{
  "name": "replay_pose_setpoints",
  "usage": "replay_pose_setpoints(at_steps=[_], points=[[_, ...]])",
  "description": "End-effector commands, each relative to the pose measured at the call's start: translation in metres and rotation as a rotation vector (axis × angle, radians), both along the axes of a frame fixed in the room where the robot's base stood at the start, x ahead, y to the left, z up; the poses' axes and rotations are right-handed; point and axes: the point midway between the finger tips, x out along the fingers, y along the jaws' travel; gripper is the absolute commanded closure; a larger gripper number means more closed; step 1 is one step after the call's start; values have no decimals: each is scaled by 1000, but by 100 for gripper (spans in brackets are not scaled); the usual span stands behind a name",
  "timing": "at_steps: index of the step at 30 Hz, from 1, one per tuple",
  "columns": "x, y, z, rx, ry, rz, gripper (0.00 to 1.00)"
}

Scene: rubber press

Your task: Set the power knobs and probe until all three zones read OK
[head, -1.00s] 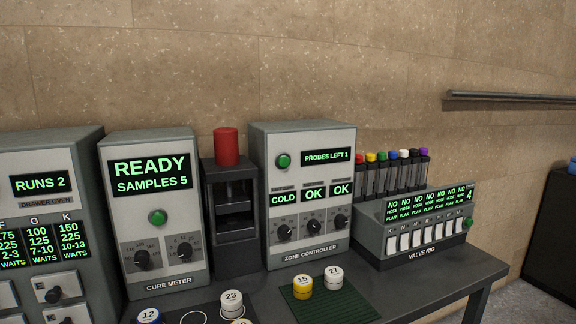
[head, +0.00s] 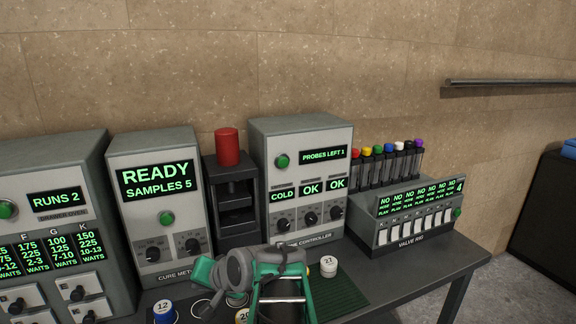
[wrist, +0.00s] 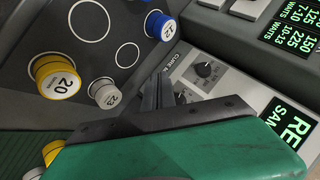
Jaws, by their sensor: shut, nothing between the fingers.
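The zone controller (head: 301,130) stands at the back of the table in the head view. Its display (head: 323,154) reads PROBES LEFT 1. The zone readouts, left to right, show COLD (head: 283,194), OK (head: 311,188) and OK (head: 336,183). Below them are the left knob (head: 283,225), middle knob (head: 310,219) and right knob (head: 336,212). A green button (head: 281,161) is at upper left. My gripper (wrist: 163,92) is shut and empty in the wrist view, above the table near the cure meter's front. In the head view my arm covers part of the controller's lower edge.
The cure meter (head: 156,150) reads READY, SAMPLES 5. A red-topped press (head: 227,147) stands between it and the controller. The valve rig (head: 411,225) is at right. Numbered cans, including blue-banded 12 (head: 164,310) and white 27 (head: 328,266), stand on the table in front.

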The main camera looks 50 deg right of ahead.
Motion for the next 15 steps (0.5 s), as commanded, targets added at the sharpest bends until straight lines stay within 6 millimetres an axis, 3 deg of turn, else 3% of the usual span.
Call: replay_pose_setpoints(at_steps=[1,4,6,10,12,15], points=[[-6,-42,24,55,-93,-129,100],[-30,-116,79,177,-331,-359,100],[-59,-160,116,250,-495,-491,100],[-115,-210,169,342,-736,-641,100],[-135,-222,185,369,-814,-679,100],[-147,-228,195,388,-862,-697,100]])
